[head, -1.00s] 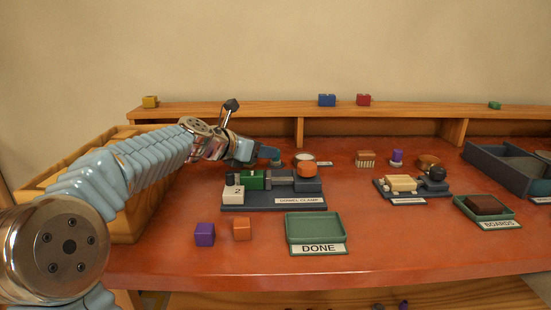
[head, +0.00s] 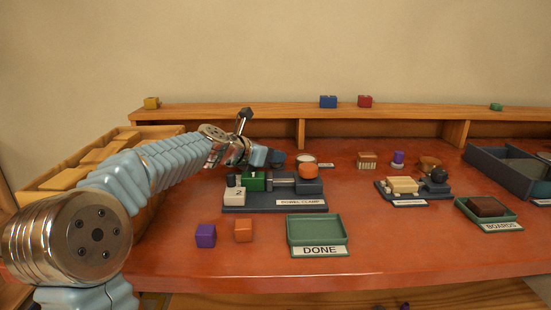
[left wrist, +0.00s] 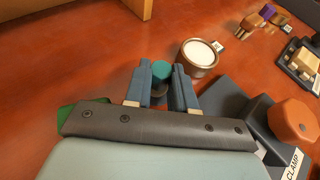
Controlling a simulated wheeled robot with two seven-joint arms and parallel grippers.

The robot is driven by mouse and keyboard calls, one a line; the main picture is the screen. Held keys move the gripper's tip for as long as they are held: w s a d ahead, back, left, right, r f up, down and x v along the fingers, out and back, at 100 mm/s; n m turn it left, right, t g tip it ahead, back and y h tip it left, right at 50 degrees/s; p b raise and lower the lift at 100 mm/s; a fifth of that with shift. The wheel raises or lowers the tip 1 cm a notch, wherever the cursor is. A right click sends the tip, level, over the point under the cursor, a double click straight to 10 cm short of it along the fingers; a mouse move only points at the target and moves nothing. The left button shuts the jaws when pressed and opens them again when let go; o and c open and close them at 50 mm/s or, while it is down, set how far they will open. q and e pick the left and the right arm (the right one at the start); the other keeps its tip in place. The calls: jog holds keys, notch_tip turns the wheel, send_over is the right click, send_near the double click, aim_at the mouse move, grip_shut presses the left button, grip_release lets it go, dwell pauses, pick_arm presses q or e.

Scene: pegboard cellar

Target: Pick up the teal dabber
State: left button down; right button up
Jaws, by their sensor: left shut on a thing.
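The teal dabber (left wrist: 161,71) shows in the left wrist view as a round teal top between the two blue fingers of my left gripper (left wrist: 160,82). The fingers are shut on it, and its lower part is mostly hidden by them. In the head view my left gripper (head: 277,158) is behind the dowel clamp, at the left of a round pot with a white top (head: 306,160). The dabber is hidden there by the gripper. I cannot tell whether the dabber touches the table. My right gripper is not in view.
The dowel clamp (head: 262,203), with a green block and an orange knob, stands just in front of my left gripper. The pot also shows close by in the left wrist view (left wrist: 199,55). A green DONE tray (head: 318,233) and purple and orange cubes lie nearer the front.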

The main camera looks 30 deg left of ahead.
aim_at(273, 165)
pick_arm(q)
jog(key=shift+r, duration=0.5)
notch_tip(273, 165, up, 3)
jog(key=shift+f+p, duration=0.15)
jog(key=shift+p, duration=0.75)
jog(key=s+d+r, duration=0.1)
jog(key=s+r, duration=0.8)
jog(key=s, duration=0.5)
jog(key=shift+d+r, duration=0.15)
jog(key=shift+d, duration=0.25)
jog(key=shift+w, duration=0.1)
